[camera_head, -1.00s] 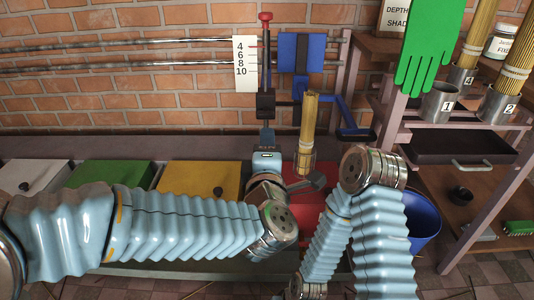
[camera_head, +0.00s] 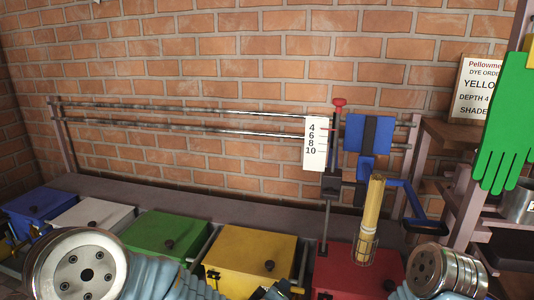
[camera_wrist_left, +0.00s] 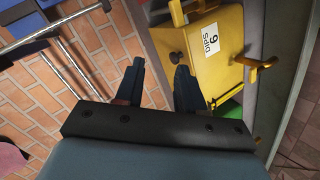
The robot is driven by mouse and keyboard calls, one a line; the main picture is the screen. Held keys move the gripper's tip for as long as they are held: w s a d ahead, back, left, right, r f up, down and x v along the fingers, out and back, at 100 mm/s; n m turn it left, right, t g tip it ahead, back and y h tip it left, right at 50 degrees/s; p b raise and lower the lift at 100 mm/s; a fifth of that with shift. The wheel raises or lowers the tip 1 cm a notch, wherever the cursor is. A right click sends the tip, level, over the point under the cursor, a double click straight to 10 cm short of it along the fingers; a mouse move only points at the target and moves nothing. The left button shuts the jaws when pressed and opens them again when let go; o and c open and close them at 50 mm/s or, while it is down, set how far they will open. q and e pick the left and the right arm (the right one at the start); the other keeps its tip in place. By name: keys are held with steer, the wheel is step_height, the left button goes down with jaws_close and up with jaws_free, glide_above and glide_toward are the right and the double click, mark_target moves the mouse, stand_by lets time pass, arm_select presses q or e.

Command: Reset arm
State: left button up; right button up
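My left gripper (camera_wrist_left: 158,82) shows in the left wrist view with its two dark fingers apart and nothing between them. In the head view part of my left arm (camera_head: 80,265) fills the lower left, and a round joint of my right arm (camera_head: 447,272) is at the lower right. My right gripper is out of view. A bundle of yellow sticks (camera_head: 372,205) stands upright in a wire basket (camera_head: 364,250) over the red box (camera_head: 345,272).
Lidded boxes stand in a row: blue (camera_head: 40,204), white (camera_head: 95,216), green (camera_head: 165,235) and yellow (camera_head: 250,255). A depth scale card (camera_head: 316,144) is on a post. A green glove (camera_head: 507,125) hangs by the right shelf. Metal rails (camera_head: 200,118) cross the brick wall.

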arm_select(q)
steer(key=s+a+f+m+g, duration=0.25)
steer(key=s+a+f, duration=0.2)
steer(key=f, duration=0.45)
steer(key=s+a+f+m+g, duration=0.1)
steer(key=s+a+f+g, duration=0.2)
steer(key=a+f, duration=0.45)
steer(key=s+a+f+m+g, duration=0.2)
steer(key=s+a+f+g, duration=0.25)
steer(key=s+f, duration=0.55)
step_height(320, 180, up, 13)
steer(key=s+g+p, duration=0.1)
steer(key=s+p, duration=0.1)
steer(key=p, duration=1.1)
steer(key=shift+s+d+f+m, duration=0.15)
steer(key=shift+s+d+m, duration=0.05)
steer(key=shift+s+m, duration=0.2)
steer(key=shift+o, duration=0.4)
steer(key=shift+w+d, duration=0.1)
